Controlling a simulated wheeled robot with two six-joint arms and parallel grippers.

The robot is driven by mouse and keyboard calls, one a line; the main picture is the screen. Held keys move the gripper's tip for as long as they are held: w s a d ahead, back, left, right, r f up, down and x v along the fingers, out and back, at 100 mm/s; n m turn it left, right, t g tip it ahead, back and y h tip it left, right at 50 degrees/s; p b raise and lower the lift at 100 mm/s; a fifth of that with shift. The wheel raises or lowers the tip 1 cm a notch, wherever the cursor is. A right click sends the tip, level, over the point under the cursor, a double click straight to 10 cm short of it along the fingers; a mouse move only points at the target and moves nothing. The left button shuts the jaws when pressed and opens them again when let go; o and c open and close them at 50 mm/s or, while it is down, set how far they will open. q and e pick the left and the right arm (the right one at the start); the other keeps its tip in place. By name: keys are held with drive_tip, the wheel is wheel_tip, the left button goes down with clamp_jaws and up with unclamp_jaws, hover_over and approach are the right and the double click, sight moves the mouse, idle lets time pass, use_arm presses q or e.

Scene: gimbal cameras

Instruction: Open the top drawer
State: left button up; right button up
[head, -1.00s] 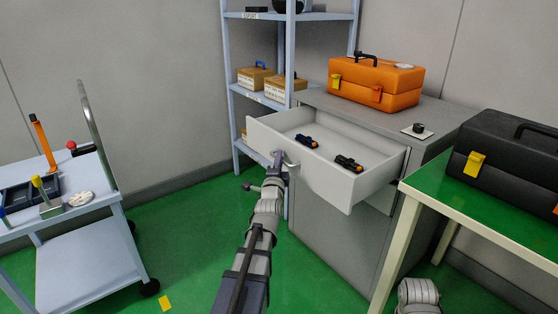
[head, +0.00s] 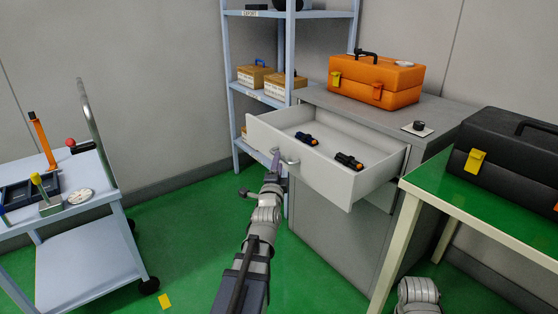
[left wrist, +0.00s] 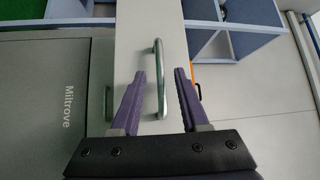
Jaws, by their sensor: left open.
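The top drawer (head: 325,176) of the grey cabinet (head: 335,236) stands pulled out, and its inside shows. Two small dark objects with blue and orange parts, one at the left (head: 307,139) and one at the right (head: 348,161), lie in it. Its metal bar handle (head: 291,161) is on the drawer front. My left gripper (head: 277,162) is at the handle with its jaws open. In the left wrist view the handle (left wrist: 160,80) appears between the two spread purple fingers (left wrist: 160,72), with gaps on both sides. My right gripper is not in view.
An orange toolbox (head: 376,80) sits on the cabinet. A green-topped table (head: 470,204) with a black toolbox (head: 510,160) is at the right. A shelf rack (head: 290,60) stands behind, and a trolley (head: 85,210) at the left. Green floor between trolley and cabinet is mostly clear.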

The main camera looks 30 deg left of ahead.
use_arm(q)
drive_tip(key=v, duration=0.4)
idle(0.3)
